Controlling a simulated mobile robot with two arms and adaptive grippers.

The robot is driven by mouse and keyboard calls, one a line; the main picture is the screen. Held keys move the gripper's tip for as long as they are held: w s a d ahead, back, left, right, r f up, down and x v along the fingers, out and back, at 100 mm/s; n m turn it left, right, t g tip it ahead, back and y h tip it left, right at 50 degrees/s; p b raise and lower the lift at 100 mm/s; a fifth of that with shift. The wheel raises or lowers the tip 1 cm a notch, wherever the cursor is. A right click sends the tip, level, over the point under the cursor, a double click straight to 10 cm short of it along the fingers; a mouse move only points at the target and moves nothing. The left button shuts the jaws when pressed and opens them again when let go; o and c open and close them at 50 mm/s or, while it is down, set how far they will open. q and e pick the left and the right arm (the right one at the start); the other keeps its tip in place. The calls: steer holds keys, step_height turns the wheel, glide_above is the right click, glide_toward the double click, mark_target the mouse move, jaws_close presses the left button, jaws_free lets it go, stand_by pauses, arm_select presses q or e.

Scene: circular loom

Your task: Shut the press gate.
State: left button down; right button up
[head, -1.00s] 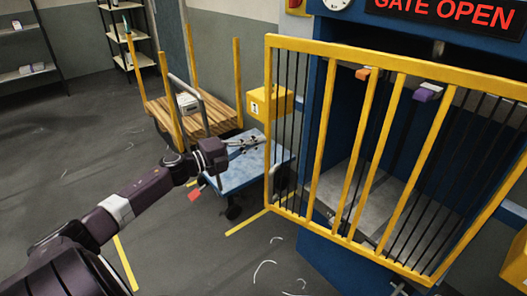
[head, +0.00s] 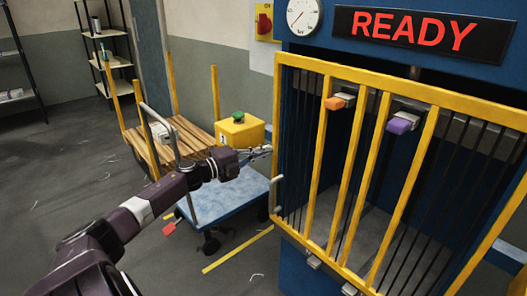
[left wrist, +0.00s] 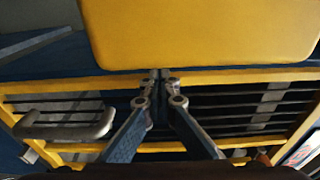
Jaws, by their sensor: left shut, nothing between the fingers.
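The press gate (head: 346,160), a yellow frame with dark bars, lies across the front of the blue press (head: 300,32) and looks shut. The sign (head: 422,35) above it reads READY. A grey handle (head: 274,194) is on the gate's left edge. My left gripper (head: 268,150) is shut and empty, just left of the gate's left post; I cannot tell whether it touches. In the left wrist view the closed fingers (left wrist: 160,82) point toward the gate (left wrist: 230,78), with its handle (left wrist: 65,124) to their left. My right gripper is not in view.
A yellow box (head: 238,133) with a green button stands left of the press. A blue-topped cart (head: 228,190) and a wooden cart (head: 185,140) with yellow posts stand beside it. A gauge (head: 303,14) is on the press. The floor at left is clear.

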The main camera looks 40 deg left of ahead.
arm_select(q)
steer(key=shift+w+a+r, duration=0.15)
steer(key=shift+a+r, duration=0.05)
steer(key=shift+r, duration=0.35)
steer(key=shift+w+a+r, duration=0.1)
steer(key=shift+a+r, duration=0.05)
steer(key=shift+r, duration=0.35)
steer(key=f+v, duration=0.2)
steer(key=v, duration=1)
steer(key=shift+s+d, duration=0.25)
